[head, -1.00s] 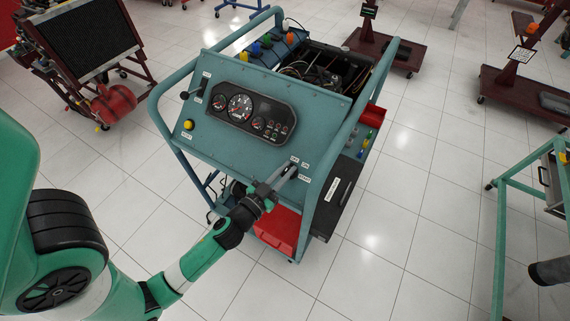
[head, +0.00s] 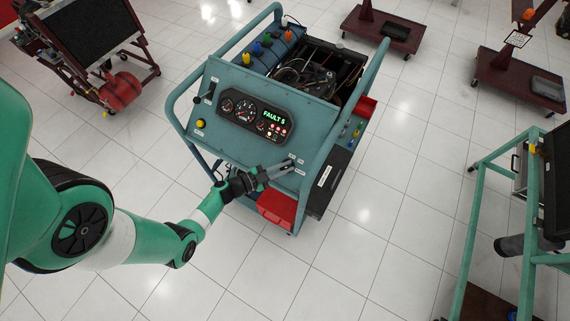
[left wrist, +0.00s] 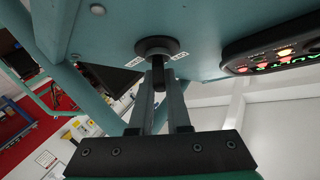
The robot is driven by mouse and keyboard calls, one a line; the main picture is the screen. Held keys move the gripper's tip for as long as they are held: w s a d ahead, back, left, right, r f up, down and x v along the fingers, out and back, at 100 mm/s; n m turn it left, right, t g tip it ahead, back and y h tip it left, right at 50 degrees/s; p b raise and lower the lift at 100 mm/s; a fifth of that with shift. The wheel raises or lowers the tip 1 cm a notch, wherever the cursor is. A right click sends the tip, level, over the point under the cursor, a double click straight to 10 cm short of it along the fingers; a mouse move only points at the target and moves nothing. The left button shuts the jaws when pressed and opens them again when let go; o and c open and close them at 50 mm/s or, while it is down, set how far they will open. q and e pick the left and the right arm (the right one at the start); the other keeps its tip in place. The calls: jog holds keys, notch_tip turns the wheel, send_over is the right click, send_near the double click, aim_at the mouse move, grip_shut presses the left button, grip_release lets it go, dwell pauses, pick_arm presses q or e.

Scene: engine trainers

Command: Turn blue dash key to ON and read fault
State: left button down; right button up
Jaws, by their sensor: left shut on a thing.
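The blue engine trainer (head: 225,87) stands in the middle of the head view with its sloped dash panel towards me. My left gripper (head: 290,168) is at the key switch on the panel's lower right. In the left wrist view the gripper (left wrist: 161,85) is shut on the dark key (left wrist: 158,67) beneath its round black collar (left wrist: 157,46). Small white labels sit around the switch; I cannot read them now. My right gripper is out of view.
A yellow button (head: 200,123) and a black lever (head: 207,95) are on the panel's left. A red bin (head: 277,207) sits below the panel. A teal frame (head: 480,200) stands at the right. Open tiled floor lies between.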

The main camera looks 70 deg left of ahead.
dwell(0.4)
pick_arm(q)
jog(key=c, duration=0.9)
grip_release()
jog(key=shift+s+r, duration=0.15)
jog(key=shift+s, duration=0.25)
jog(key=s+p, duration=0.1)
jog(key=s, duration=0.2)
jog(key=s+d+r, duration=0.1)
jog(key=s, duration=0.3)
jog(key=s+p, duration=0.1)
jog(key=s, duration=0.2)
jog(key=shift+s+d+r+p, duration=0.2)
jog(key=shift+s+d+p, duration=0.1)
jog(key=shift+p, duration=0.05)
